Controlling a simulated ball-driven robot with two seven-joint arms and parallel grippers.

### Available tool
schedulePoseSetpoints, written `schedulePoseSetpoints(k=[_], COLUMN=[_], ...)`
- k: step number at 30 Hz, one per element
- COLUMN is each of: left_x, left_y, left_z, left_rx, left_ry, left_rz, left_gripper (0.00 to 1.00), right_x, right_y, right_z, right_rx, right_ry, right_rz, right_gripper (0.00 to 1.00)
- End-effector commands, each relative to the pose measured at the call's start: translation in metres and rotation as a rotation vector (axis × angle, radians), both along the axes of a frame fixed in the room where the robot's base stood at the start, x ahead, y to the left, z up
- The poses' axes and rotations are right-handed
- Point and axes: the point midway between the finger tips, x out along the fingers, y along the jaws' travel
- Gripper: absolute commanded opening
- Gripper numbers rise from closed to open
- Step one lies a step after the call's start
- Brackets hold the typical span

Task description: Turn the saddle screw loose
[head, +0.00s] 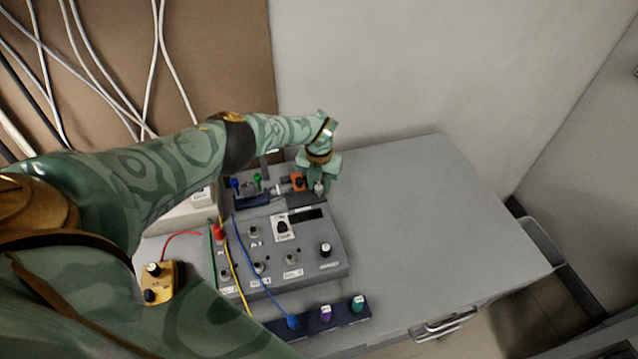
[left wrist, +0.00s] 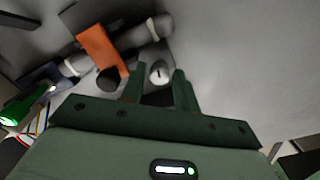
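The saddle screw appears to be the small silver-white knob with a dark slot (left wrist: 159,72), seen in the left wrist view between my fingertips. It also shows in the head view (head: 319,187) at the back of the bench, right of an orange block (head: 298,181). My left gripper (left wrist: 158,72) is open, with one finger on each side of the knob. Gaps show between knob and fingers; I cannot tell how deep the fingers reach. In the head view my left gripper (head: 318,176) points down over the knob. My right gripper is not in view.
A grey control box (head: 325,250) with knobs and cables stands in front. A dark strip with coloured plugs (head: 325,314) lies near the front edge, and a yellow box (head: 158,283) at left. The bench's right side (head: 430,220) is clear.

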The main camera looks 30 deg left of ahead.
Motion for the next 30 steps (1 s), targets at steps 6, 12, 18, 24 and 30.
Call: schedulePoseSetpoints(k=[6,12,18,24,30], left_x=[-0.001,0.000,0.000,0.000,0.000], left_y=[0.000,0.000,0.001,0.000,0.000], left_z=[0.000,0.015,0.066,0.119,0.151], left_rx=[-0.001,0.000,0.000,0.000,0.000], left_ry=[0.002,0.001,-0.002,-0.002,0.001], left_rz=[0.000,-0.002,-0.001,-0.002,-0.001], left_gripper=[0.31,0.31,0.31,0.31,0.31], right_x=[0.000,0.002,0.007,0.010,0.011], right_y=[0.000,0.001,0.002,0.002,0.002], right_z=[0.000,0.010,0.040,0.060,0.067], right_rx=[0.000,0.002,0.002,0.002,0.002], right_ry=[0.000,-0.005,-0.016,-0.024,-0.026], right_rz=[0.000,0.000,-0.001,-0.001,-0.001], right_gripper=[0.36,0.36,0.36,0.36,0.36])
